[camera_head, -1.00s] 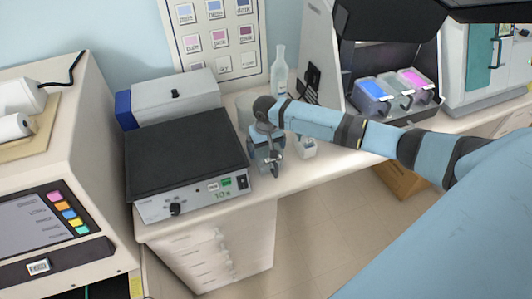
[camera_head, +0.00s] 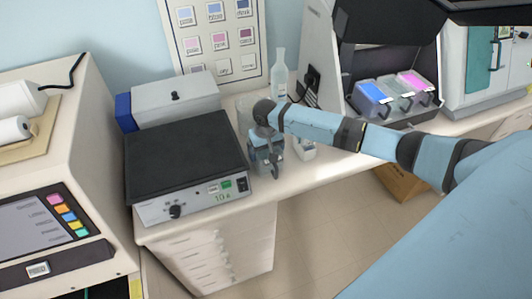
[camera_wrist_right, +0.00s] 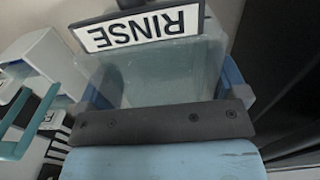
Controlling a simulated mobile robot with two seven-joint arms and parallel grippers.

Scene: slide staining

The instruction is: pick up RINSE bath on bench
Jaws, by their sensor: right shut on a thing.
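The RINSE bath is a clear, glassy container (camera_wrist_right: 165,75) in the right wrist view, with a white RINSE label (camera_wrist_right: 140,28) that reads upside down. My right gripper (camera_wrist_right: 165,95) is shut on it, with blue finger parts at both sides of the bath. In the head view my right gripper (camera_head: 267,155) points down over the bench beside the black-topped device. The bath is largely hidden by the gripper there, and I cannot tell whether it touches the bench. My left gripper is not in view.
The black-topped device (camera_head: 185,155) stands close left of my right gripper. A small white item (camera_head: 304,148) is close on its right. A clear bottle (camera_head: 279,72) stands behind. Blue, grey and pink baths (camera_head: 390,95) sit in the station at right. A teal-handled white rack (camera_wrist_right: 30,95) shows in the wrist view.

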